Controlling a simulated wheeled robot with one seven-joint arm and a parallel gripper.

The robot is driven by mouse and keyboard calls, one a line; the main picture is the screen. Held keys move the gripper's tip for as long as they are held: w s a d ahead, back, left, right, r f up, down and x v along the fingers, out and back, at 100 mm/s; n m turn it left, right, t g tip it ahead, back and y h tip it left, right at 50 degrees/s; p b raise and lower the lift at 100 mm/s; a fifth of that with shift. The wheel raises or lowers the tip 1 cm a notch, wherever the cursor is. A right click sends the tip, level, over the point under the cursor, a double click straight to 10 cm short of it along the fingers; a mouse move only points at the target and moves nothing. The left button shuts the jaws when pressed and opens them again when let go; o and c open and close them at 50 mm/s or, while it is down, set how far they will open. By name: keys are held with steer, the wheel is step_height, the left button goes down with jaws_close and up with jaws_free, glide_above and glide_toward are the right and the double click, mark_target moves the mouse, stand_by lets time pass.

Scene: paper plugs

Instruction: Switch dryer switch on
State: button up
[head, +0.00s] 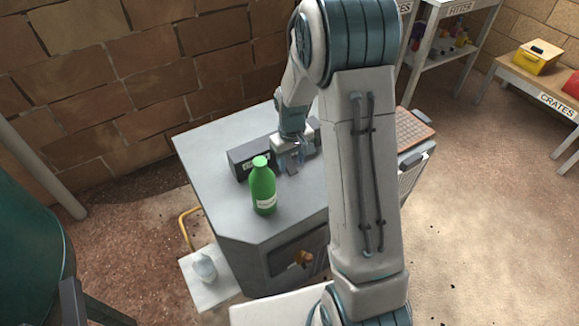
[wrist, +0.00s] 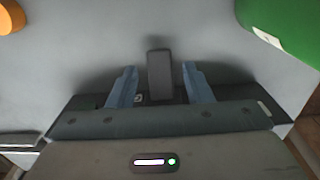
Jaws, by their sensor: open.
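A dark box (head: 240,158) with a white label stands on the grey cabinet top. I take it for the dryer switch unit; the label is too small to read surely. A dark grey lever (wrist: 160,75) sticks out from the box in the wrist view. My gripper (head: 290,163) is down at the box's front, and it also shows in the wrist view (wrist: 159,72). Its two blue fingers are open, one on each side of the lever, with a visible gap to it on both sides. The gripper and arm hide part of the box in the head view.
A green bottle (head: 263,187) stands close to the box and gripper, and shows at the wrist view's upper right (wrist: 290,25). The grey cabinet top (head: 215,150) is clear at the left. A clear bottle (head: 204,267) stands on a low white shelf.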

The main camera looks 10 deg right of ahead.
mark_target(289, 165)
steer(key=shift+f+b, duration=0.8)
steer(key=shift+f, duration=0.45)
steer(key=c, duration=0.6)
steer(key=shift+c, duration=0.2)
